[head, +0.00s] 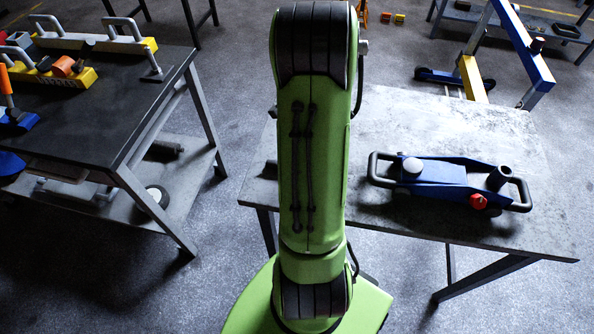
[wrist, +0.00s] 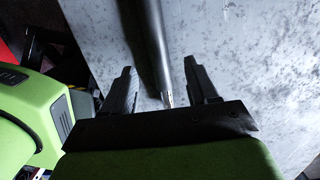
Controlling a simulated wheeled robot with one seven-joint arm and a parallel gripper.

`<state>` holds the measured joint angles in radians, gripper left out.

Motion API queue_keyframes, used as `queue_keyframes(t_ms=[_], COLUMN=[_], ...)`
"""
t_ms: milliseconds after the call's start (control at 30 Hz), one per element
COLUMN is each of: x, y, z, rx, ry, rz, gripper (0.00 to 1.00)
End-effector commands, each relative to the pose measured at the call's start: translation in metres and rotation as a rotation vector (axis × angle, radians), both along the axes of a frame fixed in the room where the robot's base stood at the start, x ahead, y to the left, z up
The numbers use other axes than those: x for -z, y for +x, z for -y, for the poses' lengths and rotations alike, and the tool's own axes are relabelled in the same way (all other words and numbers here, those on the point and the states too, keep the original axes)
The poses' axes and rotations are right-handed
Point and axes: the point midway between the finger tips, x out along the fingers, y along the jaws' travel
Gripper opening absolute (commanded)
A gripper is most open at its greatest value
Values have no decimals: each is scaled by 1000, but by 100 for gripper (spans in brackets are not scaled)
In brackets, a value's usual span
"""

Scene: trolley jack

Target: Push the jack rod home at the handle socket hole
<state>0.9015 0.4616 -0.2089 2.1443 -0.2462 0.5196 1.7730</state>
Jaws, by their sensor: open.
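The trolley jack (head: 440,182) lies on the grey table at the right in the head view, blue with dark loop handles at both ends. Its handle socket (head: 498,178) is a short dark upright cylinder at its right end, beside a red knob (head: 479,201). In the wrist view the jack rod (wrist: 150,40) is a dark bar with a thin silver tip, over the grey tabletop. My gripper (wrist: 160,64) is open, its two black fingers on either side of the rod with gaps. In the head view my arm hides the gripper and rod.
The grey table (head: 420,120) is bare behind the jack. A dark block (head: 265,170) sits at its left edge. A dark workbench (head: 100,95) with yellow and blue tools stands at the left.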

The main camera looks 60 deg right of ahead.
Motion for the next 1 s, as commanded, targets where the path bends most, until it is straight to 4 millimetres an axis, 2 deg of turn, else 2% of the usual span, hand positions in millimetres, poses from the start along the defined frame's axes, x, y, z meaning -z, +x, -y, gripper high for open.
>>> queue_keyframes(t_ms=[100,200,467,833,867,1000], x=[28,43,46,45,45,45], y=[2,4,5,5,5,6], z=[-4,-4,-4,-4,-4,-4], rx=[-2,-2,-1,-1,-1,-1], ry=[6,4,1,2,2,1], rz=[-4,-3,-2,-1,-1,0], gripper=[58,58,58,3,0,0])
